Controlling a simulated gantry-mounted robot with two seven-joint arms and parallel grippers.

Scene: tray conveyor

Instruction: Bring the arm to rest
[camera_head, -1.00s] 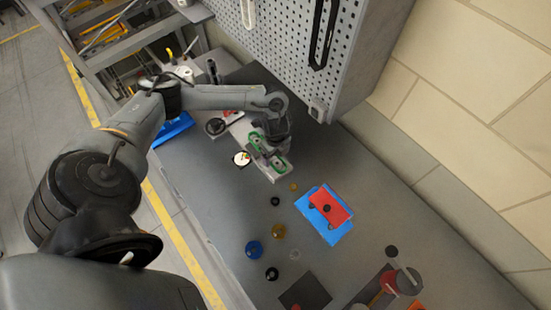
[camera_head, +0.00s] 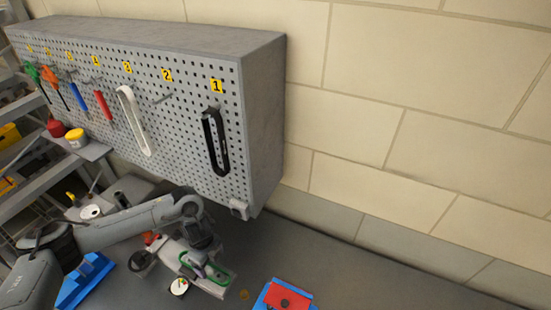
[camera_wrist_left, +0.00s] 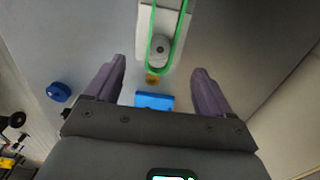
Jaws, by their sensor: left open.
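My left arm (camera_head: 120,228) comes in from the left in the head view. Its gripper (camera_head: 205,265) is over a pale block with a green loop (camera_head: 217,275), which partly shows beneath it. In the left wrist view the two dark fingers of the gripper (camera_wrist_left: 159,70) are spread wide with nothing between their tips. The green loop (camera_wrist_left: 178,50) runs around a grey round part on the pale block, ahead of the fingers. I cannot tell the exact height of the gripper above it. My right gripper is in neither view.
A pegboard cabinet (camera_head: 262,130) with hanging tools stands behind the arm. A blue tray (camera_head: 266,298) with a red piece (camera_head: 288,300) lies right of the gripper. A blue round part (camera_wrist_left: 58,91) lies on the grey table. The table at right (camera_head: 380,275) is clear.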

